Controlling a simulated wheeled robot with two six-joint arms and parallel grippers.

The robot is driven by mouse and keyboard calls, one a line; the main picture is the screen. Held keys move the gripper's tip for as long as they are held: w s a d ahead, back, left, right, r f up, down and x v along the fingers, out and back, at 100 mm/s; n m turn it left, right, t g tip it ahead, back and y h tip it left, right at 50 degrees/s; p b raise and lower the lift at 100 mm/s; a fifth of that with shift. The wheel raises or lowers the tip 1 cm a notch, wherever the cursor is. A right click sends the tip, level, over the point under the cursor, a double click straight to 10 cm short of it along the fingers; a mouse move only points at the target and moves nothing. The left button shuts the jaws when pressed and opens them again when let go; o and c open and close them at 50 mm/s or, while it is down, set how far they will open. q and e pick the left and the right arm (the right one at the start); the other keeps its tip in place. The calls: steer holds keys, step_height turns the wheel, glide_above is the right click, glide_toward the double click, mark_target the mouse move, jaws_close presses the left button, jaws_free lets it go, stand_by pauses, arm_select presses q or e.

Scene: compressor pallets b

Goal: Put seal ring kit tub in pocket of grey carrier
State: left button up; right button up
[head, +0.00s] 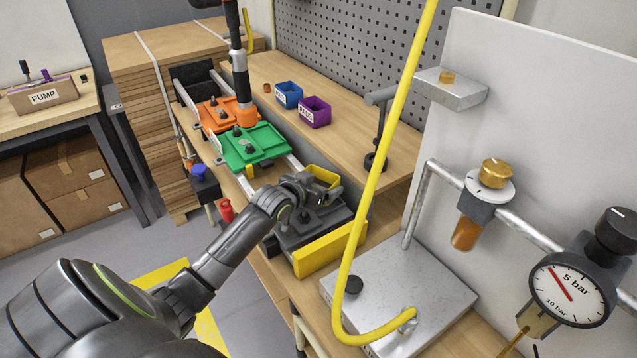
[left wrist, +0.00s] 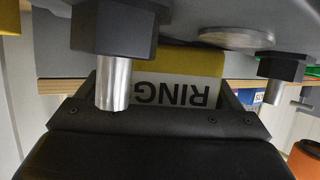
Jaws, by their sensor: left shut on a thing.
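The seal ring kit tub (head: 325,175) is yellow and sits between the jaws of my left gripper (head: 318,194), above or at the far part of the grey carrier (head: 296,228). In the left wrist view the tub (left wrist: 192,61) shows a white label reading RING, upside down. My left gripper is shut on it. Dark hex fittings with silver pins show close by in that view. The arm and gripper hide part of the carrier and its pocket; I cannot tell whether the tub touches the carrier. My right gripper is not in view.
A green carrier (head: 252,146) and an orange carrier (head: 215,113) lie farther along the rails. A yellow panel (head: 330,249) stands at the grey carrier's near side. A yellow hose (head: 388,164) arches on the right. Blue (head: 288,95) and purple (head: 315,112) tubs stand on the bench.

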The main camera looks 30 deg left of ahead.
arm_select(q)
steer(key=o, duration=0.9)
steer(key=shift+r, duration=0.3)
steer(key=v, duration=1.2)
